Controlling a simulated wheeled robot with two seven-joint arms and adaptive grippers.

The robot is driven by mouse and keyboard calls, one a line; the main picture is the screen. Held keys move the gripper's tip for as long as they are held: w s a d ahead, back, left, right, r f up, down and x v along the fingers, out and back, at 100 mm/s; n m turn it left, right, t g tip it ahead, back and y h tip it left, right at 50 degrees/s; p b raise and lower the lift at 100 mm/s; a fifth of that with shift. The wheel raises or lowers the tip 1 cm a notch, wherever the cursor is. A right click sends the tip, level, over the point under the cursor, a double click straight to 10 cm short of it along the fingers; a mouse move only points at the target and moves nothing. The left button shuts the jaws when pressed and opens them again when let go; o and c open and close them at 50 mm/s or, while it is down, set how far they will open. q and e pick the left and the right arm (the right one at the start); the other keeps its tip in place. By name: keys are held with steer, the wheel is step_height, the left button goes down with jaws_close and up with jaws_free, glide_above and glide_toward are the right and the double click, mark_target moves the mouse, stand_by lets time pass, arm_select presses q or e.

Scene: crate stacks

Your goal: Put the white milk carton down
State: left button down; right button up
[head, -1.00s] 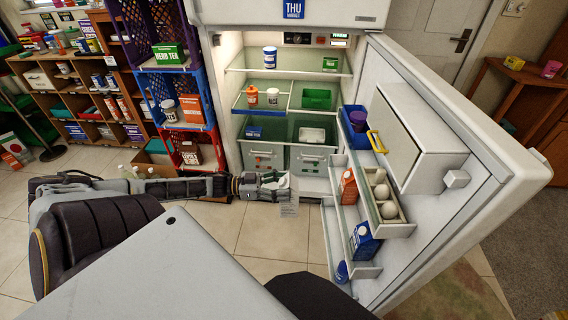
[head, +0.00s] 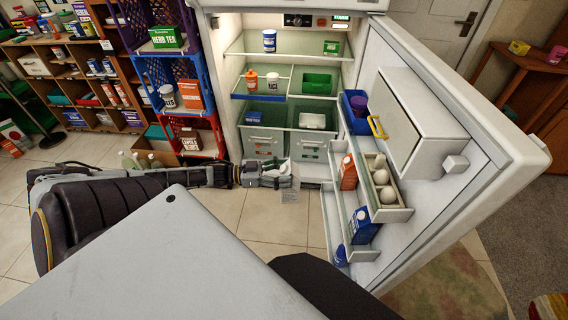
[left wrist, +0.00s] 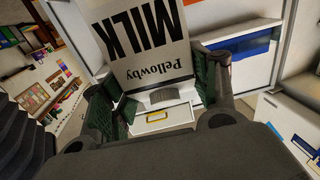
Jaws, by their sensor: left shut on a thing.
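My left gripper (head: 284,172) is shut on the white milk carton (head: 290,192), low in front of the open fridge (head: 228,110). In the left wrist view the carton (left wrist: 150,45) shows large black MILK lettering and sits between the two green-padded fingers (left wrist: 157,92). The carton's lower end is not clear in the head view, so I cannot tell whether it touches anything. My right gripper is not in view.
The fridge door (head: 455,200) stands open at right, its racks holding an orange carton (head: 348,172), a blue carton (head: 362,225) and eggs (head: 381,178). Stacked crates (head: 193,132) stand left of the fridge. Bottles (head: 127,160) stand near my left arm. Tiled floor (head: 270,238) is clear in front.

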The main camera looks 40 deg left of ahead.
mark_target(293, 178)
arm_select(q)
steer(key=shift+w+d+f+n+t+y+p, duration=0.15)
steer(key=shift+d+n+t+y+p, duration=0.35)
steer(key=shift+d+n+t+y, duration=0.35)
steer(key=shift+w+d+n+t+y+p, duration=0.1)
steer(key=shift+d+n+t+y+p, duration=0.5)
steer(key=shift+d+y, duration=0.4)
steer(key=w+d+r+n+t+y+p, duration=0.1)
steer(key=w+d+r+n+y+p, duration=0.1)
steer(key=d, duration=0.4)
steer(key=w+d+r+n+t+y+p, duration=0.2)
steer(key=d+r+n+y+p, duration=0.1)
steer(key=d+y, duration=0.3)
steer(key=shift+r+n+y, duration=0.3)
steer(key=shift+n+y, duration=0.45)
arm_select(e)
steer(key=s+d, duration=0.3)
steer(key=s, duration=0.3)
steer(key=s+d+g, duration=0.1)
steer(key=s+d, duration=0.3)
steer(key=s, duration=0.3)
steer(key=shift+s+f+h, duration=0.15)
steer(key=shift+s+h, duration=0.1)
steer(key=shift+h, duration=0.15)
arm_select(q)
steer(key=shift+w, duration=0.1)
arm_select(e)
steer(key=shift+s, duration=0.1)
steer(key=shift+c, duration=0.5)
